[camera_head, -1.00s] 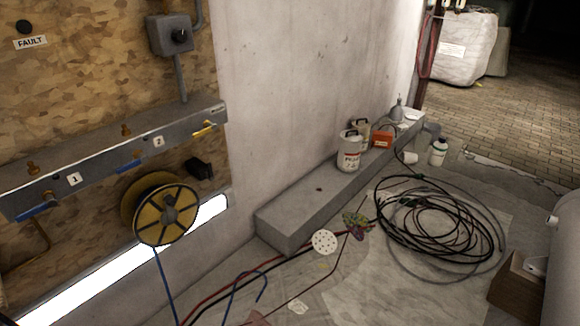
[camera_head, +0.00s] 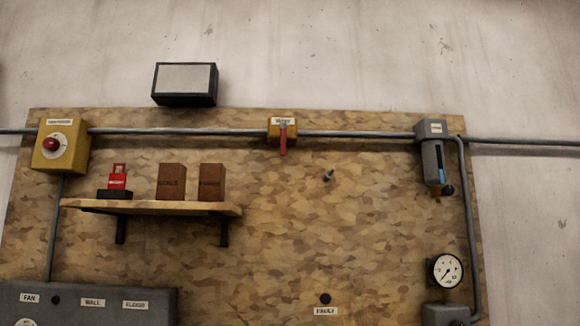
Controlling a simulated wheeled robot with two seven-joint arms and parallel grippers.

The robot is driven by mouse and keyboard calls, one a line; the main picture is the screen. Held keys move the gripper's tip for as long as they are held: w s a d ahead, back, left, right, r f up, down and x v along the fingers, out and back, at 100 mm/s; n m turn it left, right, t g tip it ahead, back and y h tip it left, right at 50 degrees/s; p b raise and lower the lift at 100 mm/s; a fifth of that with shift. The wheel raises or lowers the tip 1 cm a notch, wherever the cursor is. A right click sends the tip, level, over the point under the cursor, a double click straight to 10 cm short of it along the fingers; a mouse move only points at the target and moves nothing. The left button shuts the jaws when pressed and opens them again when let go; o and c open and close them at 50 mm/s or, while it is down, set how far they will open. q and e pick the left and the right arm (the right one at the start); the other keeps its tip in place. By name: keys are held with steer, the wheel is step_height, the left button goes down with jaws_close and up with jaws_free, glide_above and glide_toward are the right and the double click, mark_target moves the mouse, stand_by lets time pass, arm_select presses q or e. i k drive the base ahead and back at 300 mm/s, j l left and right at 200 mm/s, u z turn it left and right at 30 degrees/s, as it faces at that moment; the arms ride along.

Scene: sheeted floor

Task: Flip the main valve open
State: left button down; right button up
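No valve marked as main can be made out. A red lever (camera_head: 283,139) hangs straight down from a small yellow box (camera_head: 273,128) on the pipe at the top of the board; its label is too small to read surely. At the right, a grey box (camera_head: 432,130) has a blue strip or handle (camera_head: 440,160) upright on its front, with a small brass part below. Neither of my grippers is in view.
A wooden board (camera_head: 270,240) covers the wall. It carries a yellow box with a red button (camera_head: 62,146), a shelf (camera_head: 160,208) with a red lock and two brown blocks, a gauge (camera_head: 445,271) and a labelled grey panel (camera_head: 85,305). A dark-framed box (camera_head: 185,84) hangs above.

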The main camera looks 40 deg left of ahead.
mark_target(283, 126)
steer(key=u, duration=1.3)
